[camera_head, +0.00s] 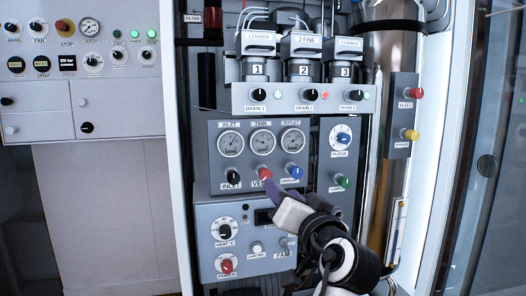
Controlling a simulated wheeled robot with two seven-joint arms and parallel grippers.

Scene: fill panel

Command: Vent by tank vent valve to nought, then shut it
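The tank vent valve is a red knob (264,173) above a label partly hidden by my gripper, of which "VE" shows. The TANK gauge (263,141) sits directly above it; its needle is too small to read surely. My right gripper (271,188) comes in from the lower right. Its purple fingertips are at the lower right edge of the red knob. I cannot tell whether they touch it or are open or shut. My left gripper is out of view.
A black INLET knob (233,176) and a blue knob (294,171) flank the red one closely. A lower panel (207,240) holds a red POWER knob (227,266). Drain knobs stand above. A steel cylinder (391,60) and a glass door (490,220) are at right.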

